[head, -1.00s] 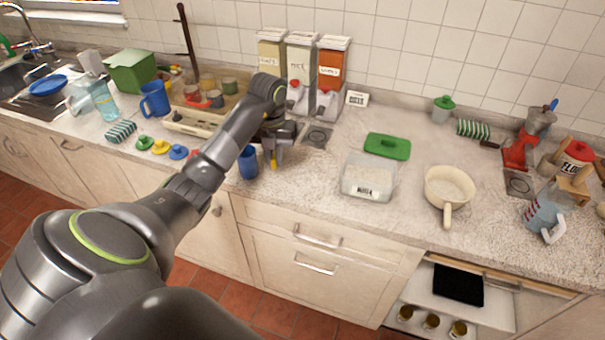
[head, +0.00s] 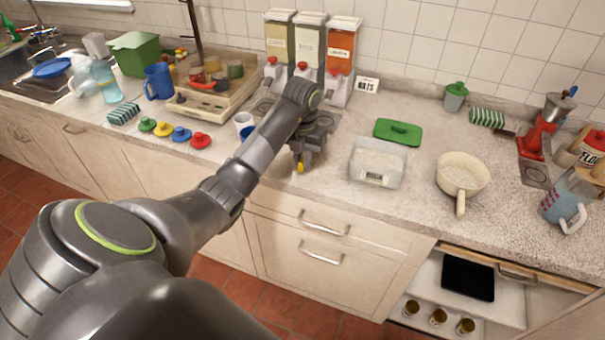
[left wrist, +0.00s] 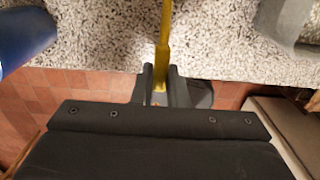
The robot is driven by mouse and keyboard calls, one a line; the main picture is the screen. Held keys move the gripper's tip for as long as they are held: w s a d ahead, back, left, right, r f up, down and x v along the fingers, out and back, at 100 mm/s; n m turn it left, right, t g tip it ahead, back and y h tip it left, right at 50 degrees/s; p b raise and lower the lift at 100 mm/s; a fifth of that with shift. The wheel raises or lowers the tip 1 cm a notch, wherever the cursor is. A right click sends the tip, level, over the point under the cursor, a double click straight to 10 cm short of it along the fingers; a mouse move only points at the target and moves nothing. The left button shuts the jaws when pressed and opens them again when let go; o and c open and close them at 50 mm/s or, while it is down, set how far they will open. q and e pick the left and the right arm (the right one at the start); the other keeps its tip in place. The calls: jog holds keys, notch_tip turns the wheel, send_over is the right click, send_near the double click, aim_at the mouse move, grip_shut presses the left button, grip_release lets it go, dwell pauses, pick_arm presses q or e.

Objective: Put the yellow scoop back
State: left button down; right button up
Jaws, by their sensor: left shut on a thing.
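The yellow scoop (left wrist: 164,38) is between the fingers of my left gripper (left wrist: 165,90), which is shut on its narrow handle. In the head view the gripper (head: 303,157) points down over the front part of the counter, with a small bit of the scoop (head: 300,168) showing below it. The scoop's far end is outside the wrist view and hidden in the head view. A blue cup (left wrist: 24,36) stands left of the gripper; in the head view my arm partly covers it. My right gripper is not in view.
A clear container (head: 376,166) stands right of the gripper, with a green lid (head: 398,132) behind it. A cream pan (head: 462,175) is farther right. Dispensers (head: 310,50) and an oats label (head: 367,86) stand at the back. Colored lids (head: 180,134) lie to the left.

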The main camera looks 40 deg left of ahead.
aim_at(303, 179)
pick_arm(q)
jog(key=shift+f+b, duration=0.35)
jog(key=shift+f, duration=0.2)
jog(key=shift+s+f, duration=0.1)
jog(key=shift+f, duration=0.2)
jog(key=shift+f+p, duration=0.45)
jog(key=shift+f, duration=0.45)
jog(key=shift+f, duration=0.2)
jog(key=c, duration=1.4)
grip_release()
jog(key=shift+c, duration=0.2)
